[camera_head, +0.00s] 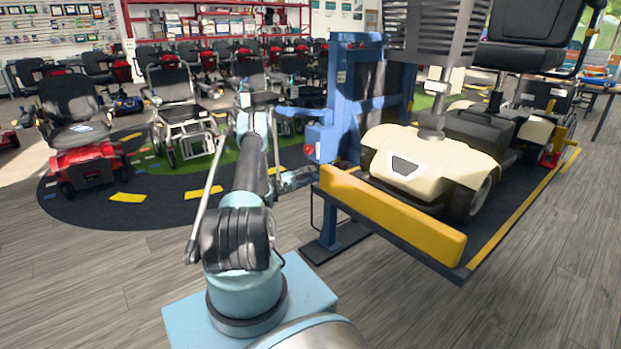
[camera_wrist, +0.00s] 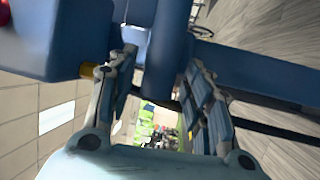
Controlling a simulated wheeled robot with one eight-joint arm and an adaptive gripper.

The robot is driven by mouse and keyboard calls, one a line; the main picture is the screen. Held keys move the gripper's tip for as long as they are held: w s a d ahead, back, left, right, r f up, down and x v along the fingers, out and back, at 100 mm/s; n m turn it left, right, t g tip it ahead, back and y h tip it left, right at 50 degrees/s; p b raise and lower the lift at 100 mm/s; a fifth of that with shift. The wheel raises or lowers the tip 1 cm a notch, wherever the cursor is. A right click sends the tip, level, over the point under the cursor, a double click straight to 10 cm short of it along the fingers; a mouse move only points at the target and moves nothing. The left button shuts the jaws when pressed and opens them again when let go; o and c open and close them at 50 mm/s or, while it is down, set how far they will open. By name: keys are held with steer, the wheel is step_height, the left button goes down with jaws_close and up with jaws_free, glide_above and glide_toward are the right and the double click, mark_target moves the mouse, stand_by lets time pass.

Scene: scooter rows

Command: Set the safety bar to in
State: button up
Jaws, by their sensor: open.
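My gripper (camera_head: 297,178) is open beside the blue lift column (camera_head: 350,95), below a blue box with a red button (camera_head: 308,150). In the wrist view, my two fingers (camera_wrist: 160,65) stand apart with a rounded blue bar (camera_wrist: 165,50) between or just beyond them; contact cannot be told. The blue box (camera_wrist: 60,40) is at the upper left there. A yellow bar (camera_head: 395,215) runs along the platform's front edge in the head view. No label shows which part is the safety bar.
A cream scooter (camera_head: 425,160) stands on the dark lift platform (camera_head: 500,235). A blue beam (camera_wrist: 240,75) crosses right of my fingers in the wrist view. Scooters and wheelchairs (camera_head: 180,105) stand in rows behind. Grey floor (camera_head: 90,270) is clear at the front left.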

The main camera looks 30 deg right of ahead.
steer(key=v, duration=1.1)
steer(key=shift+w+a+f, duration=0.15)
steer(key=shift+a, duration=0.05)
